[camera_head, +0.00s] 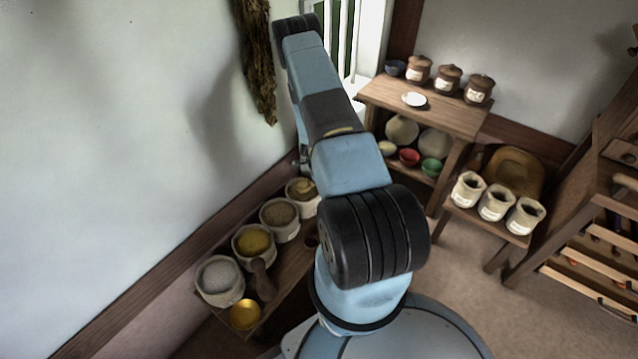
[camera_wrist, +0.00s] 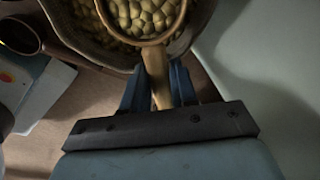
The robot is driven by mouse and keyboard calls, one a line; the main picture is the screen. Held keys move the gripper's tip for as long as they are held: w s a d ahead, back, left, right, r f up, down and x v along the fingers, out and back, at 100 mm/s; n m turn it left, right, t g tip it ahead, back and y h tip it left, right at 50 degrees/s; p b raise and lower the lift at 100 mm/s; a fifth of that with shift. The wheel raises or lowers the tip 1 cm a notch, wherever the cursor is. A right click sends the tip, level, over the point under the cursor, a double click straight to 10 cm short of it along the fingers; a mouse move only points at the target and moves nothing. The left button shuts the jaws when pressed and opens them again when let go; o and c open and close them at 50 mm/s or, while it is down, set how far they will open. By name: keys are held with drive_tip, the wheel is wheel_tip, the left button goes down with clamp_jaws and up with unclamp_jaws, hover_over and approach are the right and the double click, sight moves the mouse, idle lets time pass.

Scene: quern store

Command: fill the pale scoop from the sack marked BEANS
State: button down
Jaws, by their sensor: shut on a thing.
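My gripper (camera_wrist: 157,85) is shut on the handle of a pale wooden scoop (camera_wrist: 157,72) in the wrist view. The scoop's bowl is cut off by the top edge and holds pale greenish-tan beans. It is over or in an open sack (camera_wrist: 95,50) with similar beans around the bowl; whether it is lifted clear of them I cannot tell. In the head view this looks like the far sack (camera_head: 291,193) on the low bench, partly behind my arm. My gripper is mostly hidden there. I cannot read any label on this sack.
More open sacks stand along the bench by the left wall: brown (camera_head: 280,226), yellow (camera_head: 240,250) and grey-white (camera_head: 218,290). A brass bowl (camera_head: 245,315) sits at the near end. A shelf table (camera_head: 450,115) holds lidded jars and a white dish (camera_head: 414,100). Small sacks stand right.

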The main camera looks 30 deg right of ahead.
drive_tip(key=shift+s+a+f+y, duration=0.15)
drive_tip(key=shift+y, duration=0.15)
drive_tip(key=shift+g+y, duration=0.3)
drive_tip(key=shift+y, duration=0.2)
drive_tip(key=shift+r, duration=2.85)
drive_tip(key=shift+r, duration=0.1)
